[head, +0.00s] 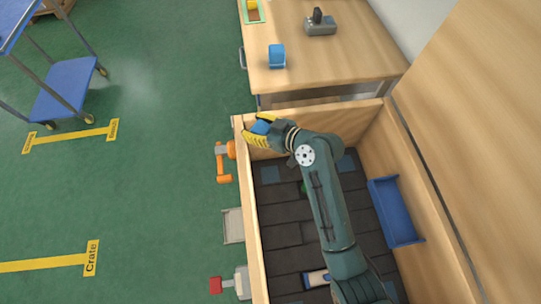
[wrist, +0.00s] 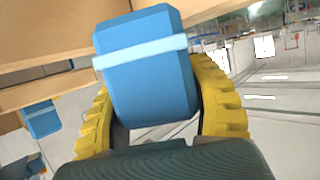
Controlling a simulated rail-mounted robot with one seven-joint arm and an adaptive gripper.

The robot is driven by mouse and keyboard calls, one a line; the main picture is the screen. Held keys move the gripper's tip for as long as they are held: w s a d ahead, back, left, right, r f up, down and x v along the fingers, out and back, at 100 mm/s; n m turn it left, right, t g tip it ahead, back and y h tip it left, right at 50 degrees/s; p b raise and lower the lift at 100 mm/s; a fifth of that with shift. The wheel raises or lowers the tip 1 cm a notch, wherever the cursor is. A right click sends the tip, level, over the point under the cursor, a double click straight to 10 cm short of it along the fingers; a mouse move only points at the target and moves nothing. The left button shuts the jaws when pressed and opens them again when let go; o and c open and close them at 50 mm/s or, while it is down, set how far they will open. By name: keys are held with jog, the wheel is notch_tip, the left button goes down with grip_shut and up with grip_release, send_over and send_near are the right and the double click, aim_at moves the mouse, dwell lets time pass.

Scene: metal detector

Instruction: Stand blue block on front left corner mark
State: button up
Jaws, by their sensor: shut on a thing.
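My gripper (head: 259,131) has yellow fingers and is shut on a blue block (wrist: 147,75). The block has a light blue band across it and is gripped between both fingers in the wrist view. In the head view only a small part of the held block (head: 262,127) shows, at the far left corner of the wooden crate (head: 250,215).
A second blue block (head: 277,55) stands on the wooden table (head: 330,65) beyond the crate, near a grey device (head: 320,25). A blue tray (head: 397,212) lies inside the crate at right. An orange tool (head: 223,165) is outside the left wall.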

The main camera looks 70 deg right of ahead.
aim_at(264, 129)
jog(key=shift+s+d+f, duration=0.35)
jog(key=shift+s+f, duration=0.15)
jog(key=shift+s, duration=0.05)
jog(key=shift+s+d+f, duration=0.35)
jog(key=shift+s+f, duration=0.15)
jog(key=shift+s, duration=0.05)
notch_tip(264, 129, down, 27)
jog(key=b, duration=1.2)
jog(key=shift+w+a+f+b, duration=0.1)
jog(key=shift+f+b, duration=0.05)
jog(key=shift+b, duration=0.25)
jog(key=shift+f, duration=0.1)
jog(key=shift+f+b, duration=0.15)
jog(key=shift+b, duration=0.15)
jog(key=o, duration=1.2)
jog(key=shift+c, duration=0.2)
